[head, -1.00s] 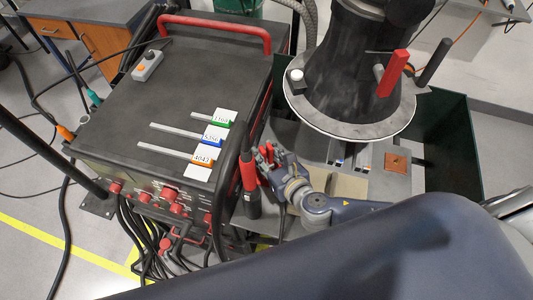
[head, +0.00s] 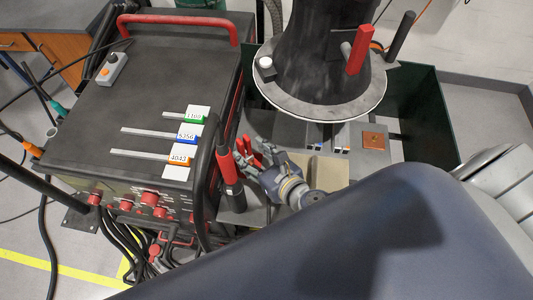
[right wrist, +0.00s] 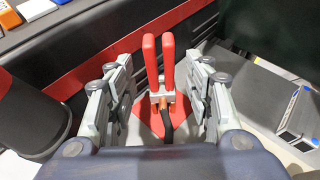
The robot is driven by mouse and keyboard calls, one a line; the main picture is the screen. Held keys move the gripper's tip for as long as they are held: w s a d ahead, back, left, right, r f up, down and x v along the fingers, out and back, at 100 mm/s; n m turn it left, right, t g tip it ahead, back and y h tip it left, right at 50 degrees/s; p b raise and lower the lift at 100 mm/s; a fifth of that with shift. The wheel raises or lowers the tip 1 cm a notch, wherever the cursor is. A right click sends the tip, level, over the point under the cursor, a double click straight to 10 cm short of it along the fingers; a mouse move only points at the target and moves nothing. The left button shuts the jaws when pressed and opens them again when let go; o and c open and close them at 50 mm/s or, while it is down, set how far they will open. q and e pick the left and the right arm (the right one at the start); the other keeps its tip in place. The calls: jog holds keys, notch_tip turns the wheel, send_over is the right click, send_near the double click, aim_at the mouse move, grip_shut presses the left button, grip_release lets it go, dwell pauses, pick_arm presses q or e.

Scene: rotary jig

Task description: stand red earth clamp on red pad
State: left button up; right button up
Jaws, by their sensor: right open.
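The red earth clamp (right wrist: 167,65) stands upright in the right wrist view, with its two red handles up and a copper-coloured part and black cable below. Under it lies a red pad (right wrist: 145,129); the clamp's foot appears to be on it, but the exact contact is hard to see. My right gripper (right wrist: 160,85) is open, with one finger on each side of the clamp and a gap to both. In the head view the clamp's red handles (head: 247,146) show at my right gripper (head: 259,160), partly hidden by the fingers. My left gripper is not in view.
A red-and-black torch-like tool (head: 228,165) stands upright close to the left of my right gripper. The dark welding machine (head: 90,130) with numbered tags is further left. The round jig plate (head: 320,107) stands behind, and a metal block with a copper-coloured square (head: 374,140) is to the right.

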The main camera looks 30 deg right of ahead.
jog(key=b+v, duration=0.1)
jog(key=v, duration=0.6)
jog(key=shift+r, duration=0.15)
jog(key=shift+s, duration=0.15)
